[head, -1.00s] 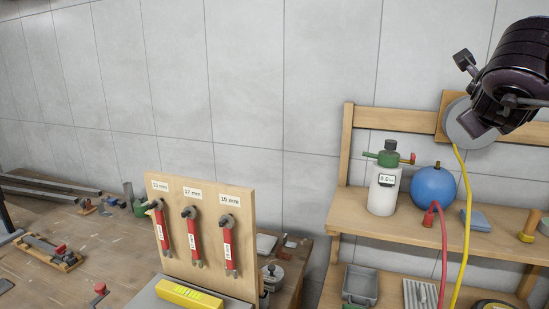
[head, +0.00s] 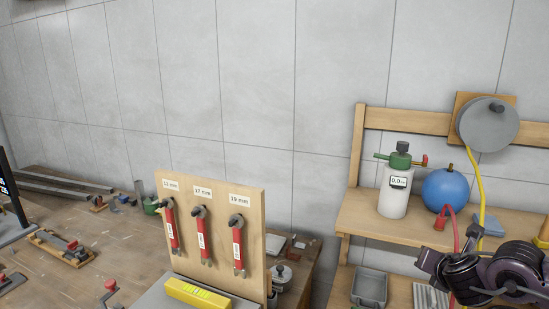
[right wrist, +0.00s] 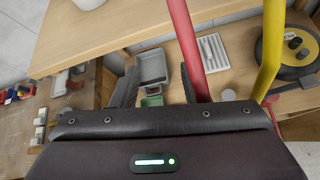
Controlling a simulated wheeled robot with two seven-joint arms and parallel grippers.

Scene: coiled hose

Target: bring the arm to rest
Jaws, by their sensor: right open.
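My right gripper (head: 430,262) is at the lower right of the head view, in front of the shelf unit and below its upper board. In the right wrist view its two fingers (right wrist: 157,88) stand apart with nothing between them. A grey reel (head: 489,124) is on the back board, with a yellow hose (head: 482,195) hanging from it. A red hose (head: 455,228) hangs beside the yellow one. In the right wrist view the red hose (right wrist: 186,40) runs down beside the right finger, and the yellow hose (right wrist: 272,45) is farther right. My left gripper is out of view.
A white bottle with a green top (head: 394,190) and a blue ball (head: 445,189) stand on the upper shelf (head: 372,222). A grey bin (head: 369,288) is below. A wooden panel with red-handled tools (head: 215,225) stands on the workbench (head: 70,225) at left.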

